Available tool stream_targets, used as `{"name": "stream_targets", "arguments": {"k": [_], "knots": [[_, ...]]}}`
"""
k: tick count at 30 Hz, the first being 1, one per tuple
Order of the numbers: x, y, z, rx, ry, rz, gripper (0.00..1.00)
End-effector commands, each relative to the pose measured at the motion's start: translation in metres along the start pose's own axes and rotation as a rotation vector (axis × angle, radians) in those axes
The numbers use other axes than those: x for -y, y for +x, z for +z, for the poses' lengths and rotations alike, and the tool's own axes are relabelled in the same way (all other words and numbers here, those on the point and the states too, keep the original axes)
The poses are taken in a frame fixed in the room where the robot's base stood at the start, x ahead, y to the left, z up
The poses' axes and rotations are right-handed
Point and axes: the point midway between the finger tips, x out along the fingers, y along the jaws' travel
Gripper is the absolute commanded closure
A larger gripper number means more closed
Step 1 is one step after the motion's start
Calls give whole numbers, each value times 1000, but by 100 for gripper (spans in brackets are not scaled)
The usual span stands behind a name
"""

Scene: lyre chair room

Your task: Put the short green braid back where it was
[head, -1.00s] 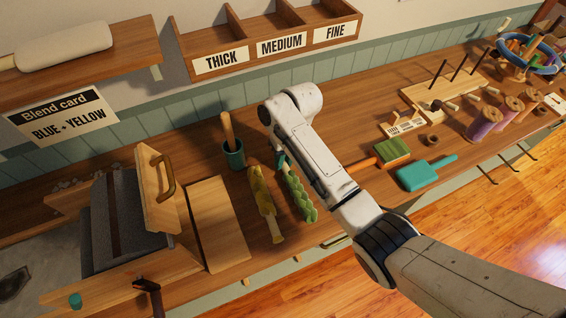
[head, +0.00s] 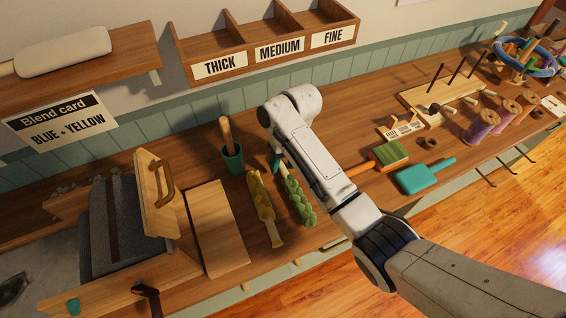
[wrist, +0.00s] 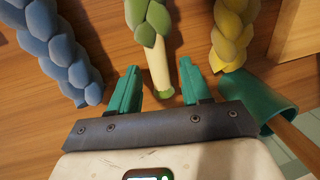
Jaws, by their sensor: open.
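The green braid (head: 297,202) lies on the bench, just right of the yellow braid (head: 259,198) in the head view. In the wrist view the green braid (wrist: 148,22) has a bare pale end pointing toward my gripper (wrist: 158,88). My gripper is open, with its teal fingers on either side of that end in the picture. I cannot tell whether they are down at its height. The blue braid (wrist: 58,50) is left in the wrist view, the yellow braid (wrist: 231,30) right. In the head view my arm hides the blue braid and most of my gripper (head: 277,161).
A teal cup (head: 232,159) holding a wooden handle stands close to my gripper. A wooden board (head: 215,228) lies left of the yellow braid. An orange-handled green brush (head: 392,153) and a teal paddle (head: 424,177) lie right of my arm. The labelled rack (head: 262,68) hangs behind.

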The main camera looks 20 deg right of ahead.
Motion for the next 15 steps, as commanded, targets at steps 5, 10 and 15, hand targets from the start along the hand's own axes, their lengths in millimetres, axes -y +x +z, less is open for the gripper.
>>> {"name": "stream_targets", "arguments": {"k": [5,10,15], "knots": [[0,-32,-2,-6,-2,-1,52],[0,-70,-1,-6,-1,0,52],[1,-103,0,0,1,0,52]]}}
